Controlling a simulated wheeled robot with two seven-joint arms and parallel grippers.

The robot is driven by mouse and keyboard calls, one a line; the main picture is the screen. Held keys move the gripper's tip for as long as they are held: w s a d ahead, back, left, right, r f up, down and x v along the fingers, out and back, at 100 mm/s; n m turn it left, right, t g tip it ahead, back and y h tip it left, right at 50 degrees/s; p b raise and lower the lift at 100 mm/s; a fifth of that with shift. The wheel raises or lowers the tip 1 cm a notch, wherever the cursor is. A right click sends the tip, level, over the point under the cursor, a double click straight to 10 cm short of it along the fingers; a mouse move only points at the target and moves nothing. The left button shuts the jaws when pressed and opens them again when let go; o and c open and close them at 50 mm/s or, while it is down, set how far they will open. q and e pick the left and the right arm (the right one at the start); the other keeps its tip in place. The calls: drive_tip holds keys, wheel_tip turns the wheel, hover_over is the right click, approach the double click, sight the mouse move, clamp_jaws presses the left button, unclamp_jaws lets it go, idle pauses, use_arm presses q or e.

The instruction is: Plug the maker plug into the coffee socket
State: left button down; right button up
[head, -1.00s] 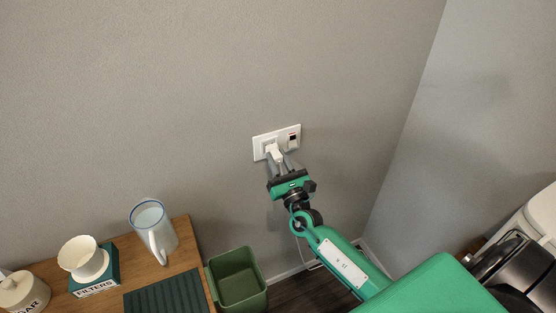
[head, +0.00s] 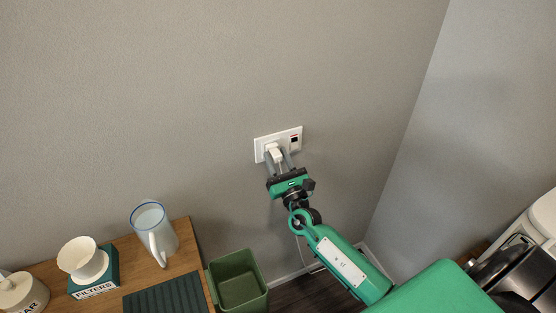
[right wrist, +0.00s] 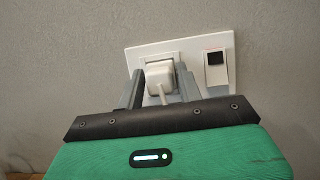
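The white maker plug (head: 277,154) sits against the coffee socket, the left outlet of a white wall plate (head: 260,147). In the right wrist view the plug (right wrist: 160,74) lies over the socket's recess on the plate (right wrist: 134,57), its pale cord running down toward my gripper. No gap shows between plug and socket; the prongs are hidden. My left gripper is not in view.
A switch (right wrist: 215,68) is on the plate's right half. The wall around the plate is bare.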

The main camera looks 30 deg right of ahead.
drive_tip(key=shift+o, duration=1)
